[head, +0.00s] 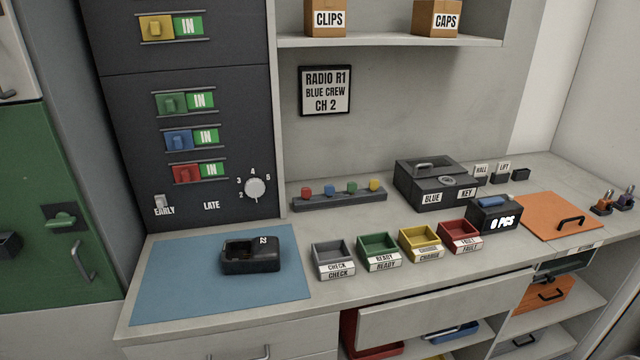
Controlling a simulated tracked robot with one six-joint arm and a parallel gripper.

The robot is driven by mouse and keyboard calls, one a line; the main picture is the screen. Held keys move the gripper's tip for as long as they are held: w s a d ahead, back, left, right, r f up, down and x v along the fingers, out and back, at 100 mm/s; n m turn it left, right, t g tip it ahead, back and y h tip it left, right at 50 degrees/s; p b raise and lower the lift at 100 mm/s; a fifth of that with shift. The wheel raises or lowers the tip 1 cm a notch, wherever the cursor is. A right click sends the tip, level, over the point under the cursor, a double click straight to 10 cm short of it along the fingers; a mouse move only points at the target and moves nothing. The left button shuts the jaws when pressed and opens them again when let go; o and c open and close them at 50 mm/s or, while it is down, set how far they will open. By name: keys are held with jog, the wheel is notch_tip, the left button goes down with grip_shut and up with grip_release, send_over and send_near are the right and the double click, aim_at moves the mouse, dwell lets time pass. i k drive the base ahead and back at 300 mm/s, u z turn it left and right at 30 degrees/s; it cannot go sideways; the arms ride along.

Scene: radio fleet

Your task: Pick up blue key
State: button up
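A dark rack (340,202) at the back of the counter holds a row of small coloured pieces. The blue one (329,188) is upright, between a red piece (306,192) and a green piece (352,186), with a yellow piece (374,184) at the right end. I cannot tell whether these pieces are keys. Right of the rack stands a closed black box (408,182) with a handle on its lid and the label BLUE KEY (446,196). My gripper is not in view.
A black device (251,262) lies on a blue mat (180,275). Small grey (333,255), green (379,246), yellow (421,240) and red (460,234) trays line the front. A black 8 PCS box (494,213) and an orange panel (555,212) are at right. A drawer (440,305) juts out below.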

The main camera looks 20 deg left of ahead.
aim_at(329, 189)
jog(key=u, duration=0.6)
jog(key=i, duration=1.05)
jog(key=u, duration=0.65)
